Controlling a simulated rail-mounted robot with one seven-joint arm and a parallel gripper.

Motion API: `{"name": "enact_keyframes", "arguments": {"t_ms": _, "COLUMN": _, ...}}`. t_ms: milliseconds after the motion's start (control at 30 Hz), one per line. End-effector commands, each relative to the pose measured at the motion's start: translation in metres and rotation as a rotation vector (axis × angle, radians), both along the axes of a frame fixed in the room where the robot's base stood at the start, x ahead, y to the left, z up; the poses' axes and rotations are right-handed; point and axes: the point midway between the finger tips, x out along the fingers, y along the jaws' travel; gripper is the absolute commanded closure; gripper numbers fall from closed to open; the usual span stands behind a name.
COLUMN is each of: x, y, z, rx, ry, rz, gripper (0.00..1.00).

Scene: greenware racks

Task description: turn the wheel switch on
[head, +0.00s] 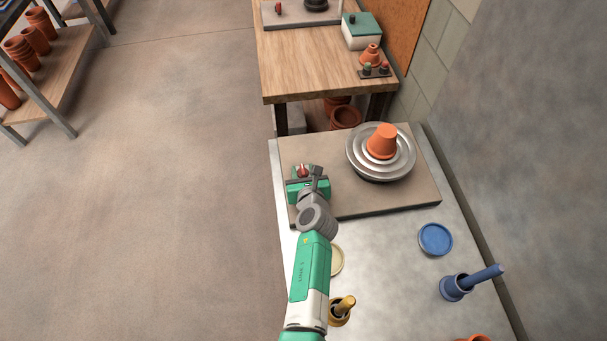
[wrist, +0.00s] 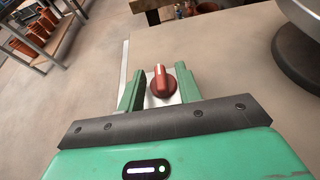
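The wheel switch is a red rotary knob (head: 304,170) at the left end of the grey-brown board on the metal table. In the wrist view the knob (wrist: 162,84) sits on a white plate, with a pale mark on its top pointing roughly up the picture. My gripper (head: 304,178) is open over the switch in the head view. In the wrist view its two green fingers (wrist: 158,88) stand to the left and right of the knob, with small gaps. The grey wheel (head: 356,166) is to the right and carries an upside-down terracotta pot (head: 383,141).
A blue dish (head: 435,239) and a blue tool in a cup (head: 455,288) lie to the right. A yellow-handled tool in a cup (head: 341,308) stands beside my arm. A wooden table (head: 310,70) is behind. The board between switch and wheel is clear.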

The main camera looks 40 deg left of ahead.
Motion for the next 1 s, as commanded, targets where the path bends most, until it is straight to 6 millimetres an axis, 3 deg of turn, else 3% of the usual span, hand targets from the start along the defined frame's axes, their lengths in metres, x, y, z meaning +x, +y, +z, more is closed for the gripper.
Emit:
{"name": "enact_keyframes", "arguments": {"t_ms": 200, "x": 0.0001, "y": 0.0002, "z": 0.0008, "rx": 0.001, "ry": 0.001, "rz": 0.000, "gripper": 0.67}}
{"name": "enact_keyframes", "arguments": {"t_ms": 367, "x": 0.0001, "y": 0.0001, "z": 0.0007, "rx": 0.001, "ry": 0.001, "rz": 0.000, "gripper": 0.99}}
{"name": "enact_keyframes", "arguments": {"t_ms": 1000, "x": -0.0029, "y": 0.0023, "z": 0.0061, "rx": -0.002, "ry": 0.002, "rz": -0.112, "gripper": 1.00}}
